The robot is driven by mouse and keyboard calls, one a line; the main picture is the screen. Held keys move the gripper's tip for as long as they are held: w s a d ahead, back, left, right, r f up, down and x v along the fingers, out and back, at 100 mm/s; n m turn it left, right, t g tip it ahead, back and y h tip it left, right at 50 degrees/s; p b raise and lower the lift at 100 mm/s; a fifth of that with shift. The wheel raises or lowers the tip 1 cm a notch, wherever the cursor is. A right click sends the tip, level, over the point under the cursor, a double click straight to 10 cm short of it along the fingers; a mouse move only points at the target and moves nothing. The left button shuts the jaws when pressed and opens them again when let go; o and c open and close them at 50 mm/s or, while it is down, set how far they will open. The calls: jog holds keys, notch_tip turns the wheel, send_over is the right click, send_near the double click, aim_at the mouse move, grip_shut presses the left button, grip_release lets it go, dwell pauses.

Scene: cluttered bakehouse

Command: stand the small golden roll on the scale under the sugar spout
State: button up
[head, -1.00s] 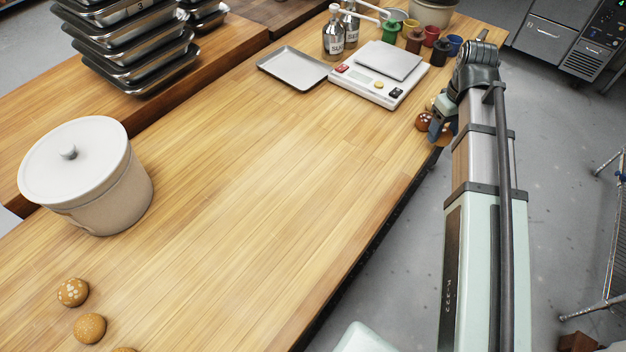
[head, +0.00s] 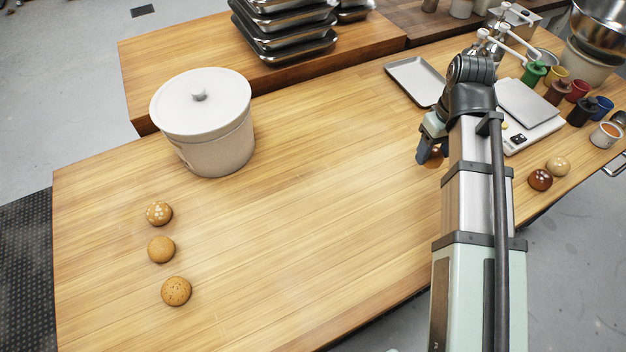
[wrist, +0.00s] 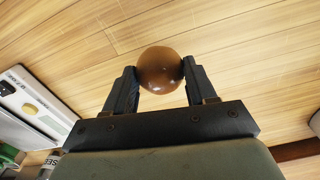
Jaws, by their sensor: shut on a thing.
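My gripper (head: 433,150) is shut on a round, glossy brown roll (wrist: 160,70), clear between the two fingertips in the wrist view. In the head view only a small part of this roll (head: 437,151) shows. The white scale (head: 533,130) with its grey plate (head: 524,103) stands to the right of my gripper, partly behind my arm. A corner of the scale also shows at the left of the wrist view (wrist: 32,112). I cannot make out clearly which spout is the sugar one.
A dark brown roll (head: 540,180) lies beside the pale one. Coloured pots, such as a green one (head: 534,72), stand behind the scale. A metal tray (head: 415,82) lies behind my gripper. A lidded crock (head: 215,140) and three rolls are at left. The table's middle is clear.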

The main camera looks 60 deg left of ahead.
jog(key=s+a+r+n, duration=0.1)
jog(key=s+a, duration=0.3)
jog(key=s, duration=0.4)
jog(key=s+a+n, duration=0.2)
jog(key=s+a, duration=0.2)
jog(key=s, duration=0.4)
notch_tip(320, 180, up, 3)
jog(key=n, duration=0.8)
send_over(146, 304)
jog(key=shift+f, duration=4.35)
jog(key=shift+f, duration=0.15)
jog(key=o, duration=0.8)
